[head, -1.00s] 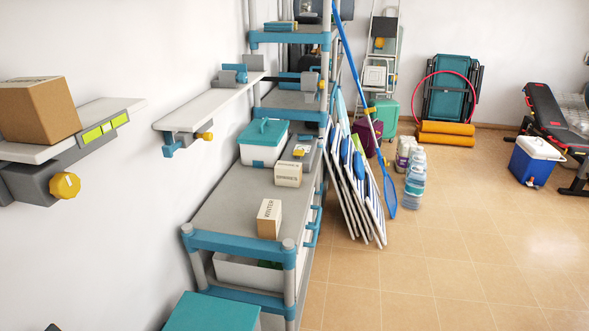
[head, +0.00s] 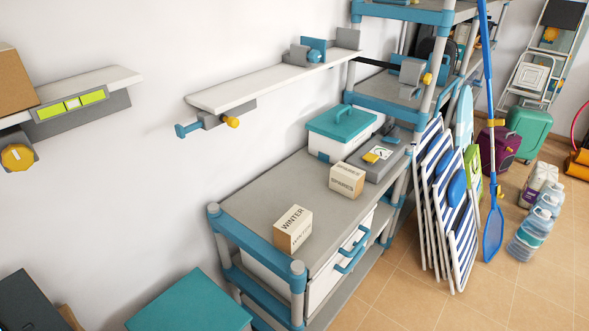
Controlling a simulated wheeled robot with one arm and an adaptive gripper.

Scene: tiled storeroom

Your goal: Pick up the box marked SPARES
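The box marked SPARES (head: 346,181) is a small tan carton. It stands upright on the grey top of the shelf unit (head: 262,175), near the front edge and about mid-length. Its label faces me and nothing hides it. A second tan box marked WINTER (head: 293,229) stands nearer to me on the same top, to the left of and apart from the SPARES box. My gripper is not in view.
Behind the SPARES box are a white bin with teal lid (head: 340,133) and a flat grey case (head: 379,157). A wall shelf (head: 265,84) hangs above. Striped folding chairs (head: 445,200) lean at the unit's right. Tiled floor (head: 420,305) is clear at lower right.

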